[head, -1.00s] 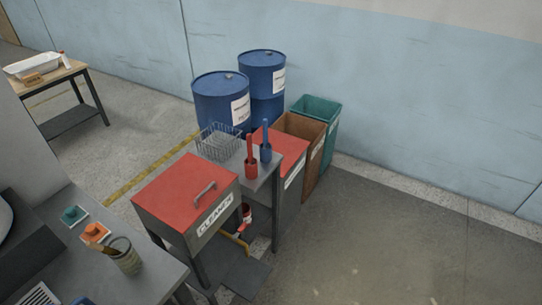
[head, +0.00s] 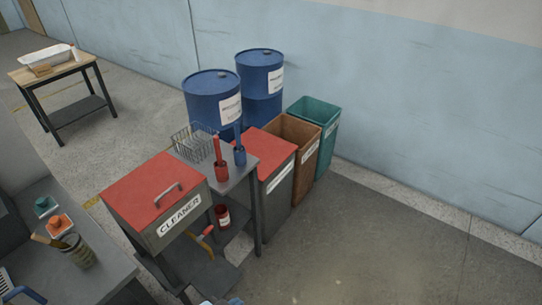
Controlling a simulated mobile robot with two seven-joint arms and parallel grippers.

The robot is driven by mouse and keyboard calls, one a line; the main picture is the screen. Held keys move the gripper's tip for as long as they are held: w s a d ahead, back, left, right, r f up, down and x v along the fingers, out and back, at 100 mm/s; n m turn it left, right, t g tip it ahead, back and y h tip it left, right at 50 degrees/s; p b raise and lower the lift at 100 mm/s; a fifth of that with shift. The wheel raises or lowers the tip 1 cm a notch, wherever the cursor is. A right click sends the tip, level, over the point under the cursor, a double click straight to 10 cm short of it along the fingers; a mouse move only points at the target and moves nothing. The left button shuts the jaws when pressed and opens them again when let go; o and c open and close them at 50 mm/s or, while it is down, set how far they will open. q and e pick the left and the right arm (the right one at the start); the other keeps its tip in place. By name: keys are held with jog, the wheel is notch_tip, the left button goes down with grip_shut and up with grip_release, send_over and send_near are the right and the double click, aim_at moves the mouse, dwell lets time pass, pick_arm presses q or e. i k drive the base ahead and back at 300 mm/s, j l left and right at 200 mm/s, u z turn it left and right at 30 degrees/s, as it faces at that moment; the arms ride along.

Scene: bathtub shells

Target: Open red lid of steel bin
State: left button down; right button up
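A grey steel bin (head: 180,223) labelled CLEANER stands on a dark stand at centre left in the head view. Its red lid (head: 140,185) lies flat and closed, with a metal bar handle (head: 168,194) near the front edge. A second, taller bin (head: 278,187) with a red top (head: 264,147) stands farther back to the right, and its top also looks closed.
A grey shelf table (head: 240,170) with a wire basket (head: 193,143), a red brush holder (head: 221,170) and a blue one (head: 239,155) stands between the bins. Brown (head: 301,152) and green (head: 325,118) open bins and blue drums (head: 212,105) stand behind. Floor at right is clear.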

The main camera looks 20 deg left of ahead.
aim_at(272, 151)
jog(key=i+l+z, duration=0.25)
jog(key=i+l, duration=0.15)
jog(key=i+l+z, duration=0.25)
jog(key=i, duration=0.4)
jog(key=i+u, duration=0.35)
jog(key=i+l+u, duration=0.1)
jog(key=i+u, duration=0.3)
jog(key=i+l+u, duration=0.2)
jog(key=i+u, duration=0.35)
jog(key=u, duration=0.2)
jog(key=i+u, duration=0.15)
jog(key=u, duration=0.3)
jog(key=i+u, duration=0.2)
jog(key=u, duration=0.2)
jog(key=i+l+u, duration=0.15)
jog(key=u, duration=0.25)
jog(key=i+l+u, duration=0.1)
jog(key=i+u, duration=0.3)
jog(key=i+l+u, duration=0.2)
jog(key=u, duration=0.2)
